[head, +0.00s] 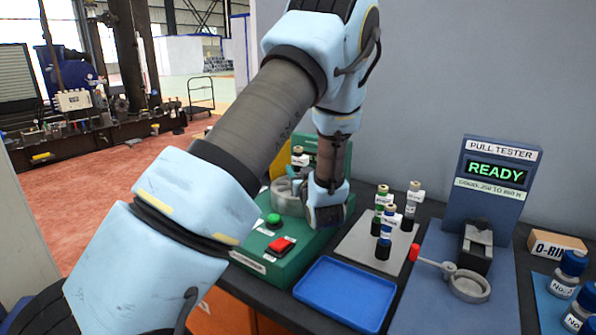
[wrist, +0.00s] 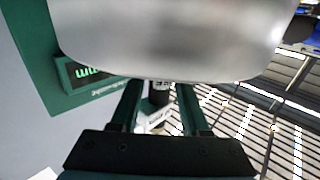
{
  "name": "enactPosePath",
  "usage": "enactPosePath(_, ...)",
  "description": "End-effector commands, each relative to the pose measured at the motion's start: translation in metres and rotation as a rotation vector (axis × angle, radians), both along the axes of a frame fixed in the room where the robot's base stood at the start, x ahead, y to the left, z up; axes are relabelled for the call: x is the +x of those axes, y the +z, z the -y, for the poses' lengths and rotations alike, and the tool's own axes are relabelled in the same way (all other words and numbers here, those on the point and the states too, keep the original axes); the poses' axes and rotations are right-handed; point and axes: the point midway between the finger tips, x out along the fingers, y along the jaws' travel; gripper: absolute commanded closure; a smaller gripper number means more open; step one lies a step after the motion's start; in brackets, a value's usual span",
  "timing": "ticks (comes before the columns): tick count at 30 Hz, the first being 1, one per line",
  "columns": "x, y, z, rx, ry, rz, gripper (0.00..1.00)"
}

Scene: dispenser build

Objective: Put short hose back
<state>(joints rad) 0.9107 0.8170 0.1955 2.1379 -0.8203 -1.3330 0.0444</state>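My gripper (head: 325,212) is low over the green machine (head: 270,250), partly hidden by my own wrist in the head view. In the wrist view its two fingers (wrist: 158,108) stand apart. A dark piece with a white tag (wrist: 158,95), which looks like a hose, shows between them, with gaps on both sides. A tagged hose piece (head: 299,156) stands at the back of the green machine. Several upright hose pieces with white tags stand on the grey plate, one of them at the front (head: 386,235). I cannot tell which one is the short hose.
A large metal cylinder (wrist: 170,40) fills the top of the wrist view. An empty blue tray (head: 345,292) lies in front of the grey plate (head: 352,243). The pull tester (head: 495,190) reads READY at the right, with a red-knobbed lever (head: 414,253). Blue-capped bottles (head: 572,265) stand far right.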

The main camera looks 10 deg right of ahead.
Motion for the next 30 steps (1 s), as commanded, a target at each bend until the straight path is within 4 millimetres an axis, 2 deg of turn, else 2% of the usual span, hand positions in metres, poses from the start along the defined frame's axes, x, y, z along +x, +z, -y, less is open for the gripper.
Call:
enactPosePath(1,0.0,0.0,0.0,0.0,0.0,0.0,0.48)
enactPosePath(3,0.0,0.0,0.0,0.0,0.0,0.0,0.4)
enactPosePath(14,0.0,0.001,0.0,0.001,0.0,-0.001,0.4)
enactPosePath(21,-0.041,-0.008,0.004,-0.002,-0.004,0.0,0.4)
enactPosePath(30,-0.094,-0.004,0.007,-0.001,-0.002,0.0,0.4)
